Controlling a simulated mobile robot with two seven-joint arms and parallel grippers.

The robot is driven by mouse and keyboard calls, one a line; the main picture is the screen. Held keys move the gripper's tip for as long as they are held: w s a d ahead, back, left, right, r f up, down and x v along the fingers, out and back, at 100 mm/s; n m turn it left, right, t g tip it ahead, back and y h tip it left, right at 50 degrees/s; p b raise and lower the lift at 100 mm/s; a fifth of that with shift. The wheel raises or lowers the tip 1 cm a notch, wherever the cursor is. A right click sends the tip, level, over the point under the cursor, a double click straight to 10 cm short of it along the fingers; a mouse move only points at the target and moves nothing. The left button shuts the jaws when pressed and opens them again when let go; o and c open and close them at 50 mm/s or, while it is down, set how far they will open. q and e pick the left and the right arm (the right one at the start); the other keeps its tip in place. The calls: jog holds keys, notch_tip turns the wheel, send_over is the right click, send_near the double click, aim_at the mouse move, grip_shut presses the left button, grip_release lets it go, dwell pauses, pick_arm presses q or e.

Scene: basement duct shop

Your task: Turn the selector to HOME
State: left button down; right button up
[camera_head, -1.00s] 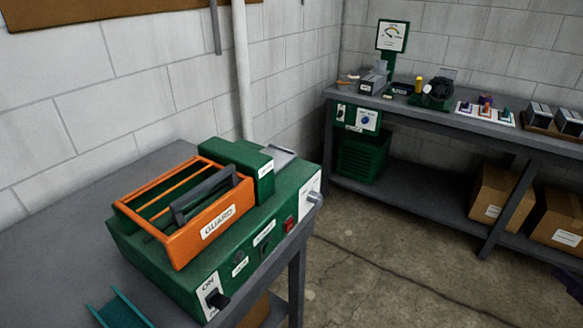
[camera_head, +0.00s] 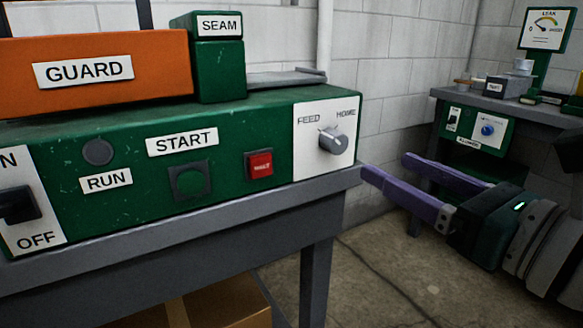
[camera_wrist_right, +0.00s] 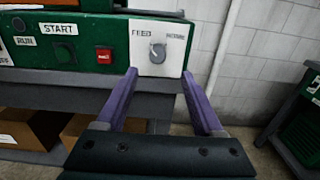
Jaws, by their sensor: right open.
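The selector is a round grey knob (camera_head: 333,141) on a white plate (camera_head: 312,165) at the right end of the green machine's front. FEED is printed at its upper left and HOME at its upper right. Its pointer seems to lean up-left, toward FEED. The knob also shows in the right wrist view (camera_wrist_right: 157,53). My right gripper (camera_head: 388,168), with purple fingers, is open and empty, to the right of the knob and slightly lower, apart from it. In the right wrist view the fingertips (camera_wrist_right: 160,75) spread below the knob. My left gripper is out of view.
The green machine (camera_head: 130,215) on a grey bench has a red button (camera_head: 260,164), a START button (camera_head: 190,181) and an ON/OFF switch (camera_head: 18,205). An orange guard (camera_head: 95,75) sits on top. Another bench (camera_head: 490,108) stands at the back right. Floor between the benches is clear.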

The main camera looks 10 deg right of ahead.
aim_at(341, 145)
jog(key=x, duration=1)
jog(key=shift+a+f, duration=0.1)
jog(key=shift+a, duration=0.15)
grip_shut()
